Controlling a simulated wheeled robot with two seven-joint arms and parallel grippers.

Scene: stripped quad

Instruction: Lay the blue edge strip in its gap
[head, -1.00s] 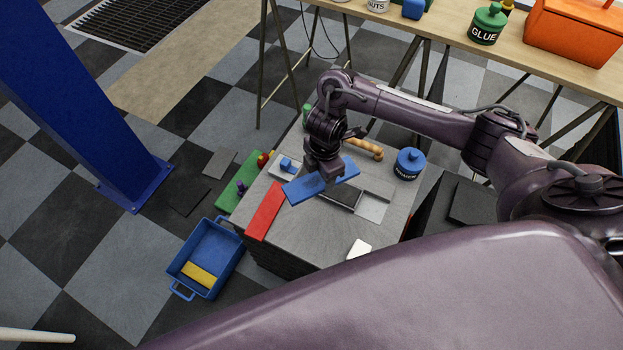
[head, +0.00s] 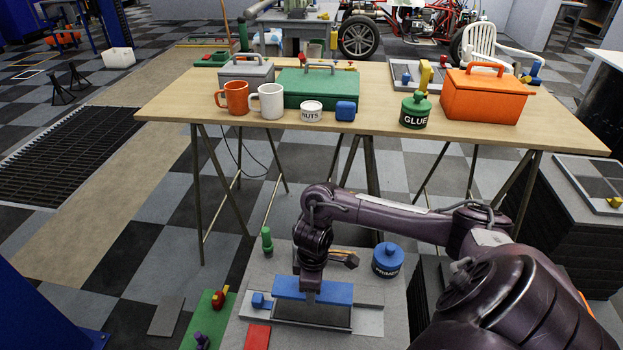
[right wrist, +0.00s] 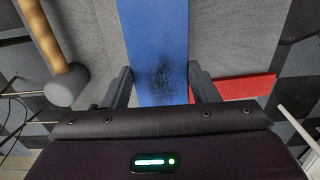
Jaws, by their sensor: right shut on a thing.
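My right gripper (head: 312,284) is shut on the blue edge strip (head: 342,293) and holds it above a light grey board (head: 369,322). In the head view the strip lies across the picture, roughly in line with the edge of a dark panel (head: 310,316) on the board. It hides the part of the board behind it, so I cannot tell its height or its exact place over a gap. In the right wrist view the strip (right wrist: 155,45) runs between the two fingers. My left gripper is out of view.
The grey work top also carries a red strip (head: 256,337), a small blue block (head: 259,300), a green bottle (head: 267,241), a blue primer pot (head: 387,260) and a wooden-handled mallet (right wrist: 65,85). A trestle table (head: 170,107) with mugs and boxes stands behind.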

